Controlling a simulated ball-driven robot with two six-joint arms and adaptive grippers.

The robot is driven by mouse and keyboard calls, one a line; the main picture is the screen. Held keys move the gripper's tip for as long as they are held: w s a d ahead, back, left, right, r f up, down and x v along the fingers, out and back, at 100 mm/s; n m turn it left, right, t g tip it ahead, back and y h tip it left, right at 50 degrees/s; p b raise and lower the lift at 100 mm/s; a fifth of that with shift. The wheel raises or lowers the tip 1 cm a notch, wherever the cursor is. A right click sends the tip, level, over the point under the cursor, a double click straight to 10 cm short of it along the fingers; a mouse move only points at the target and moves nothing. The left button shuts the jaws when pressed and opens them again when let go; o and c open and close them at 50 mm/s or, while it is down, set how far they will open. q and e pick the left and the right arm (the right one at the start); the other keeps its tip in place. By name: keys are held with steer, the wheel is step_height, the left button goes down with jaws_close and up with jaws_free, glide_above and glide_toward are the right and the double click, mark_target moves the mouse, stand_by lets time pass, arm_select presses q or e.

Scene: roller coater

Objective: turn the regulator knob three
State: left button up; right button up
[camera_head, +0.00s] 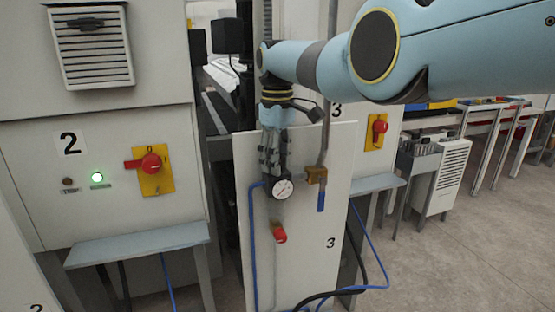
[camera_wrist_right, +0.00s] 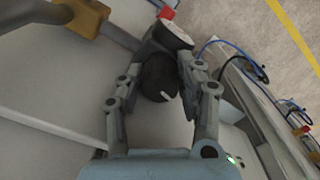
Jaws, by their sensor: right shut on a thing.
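The regulator on panel three has a round white dial gauge (camera_head: 283,188) facing me in the head view. Its black knob (camera_wrist_right: 158,82), with a pale mark on it, shows between my fingers in the right wrist view. My right gripper (camera_head: 271,172) reaches down from above, just over the gauge in the head view, and is shut on the knob. In the right wrist view the fingers (camera_wrist_right: 160,78) stand on either side of the knob. The knob is largely hidden by the gripper in the head view. My left gripper is not in view.
Panel three (camera_head: 300,250) carries a brass valve with a blue handle (camera_head: 320,201) right of the gauge and a red-ended fitting (camera_head: 280,233) below it. Blue hoses hang nearby. Machine two, with a red switch (camera_head: 151,163), stands left. Blue-grey shelves (camera_head: 140,244) jut out on both sides.

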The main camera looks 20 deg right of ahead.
steer(key=o, duration=0.9)
steer(key=shift+c, duration=0.2)
step_height(320, 180, up, 12)
steer(key=shift+o, duration=0.2)
steer(key=shift+w, duration=0.1)
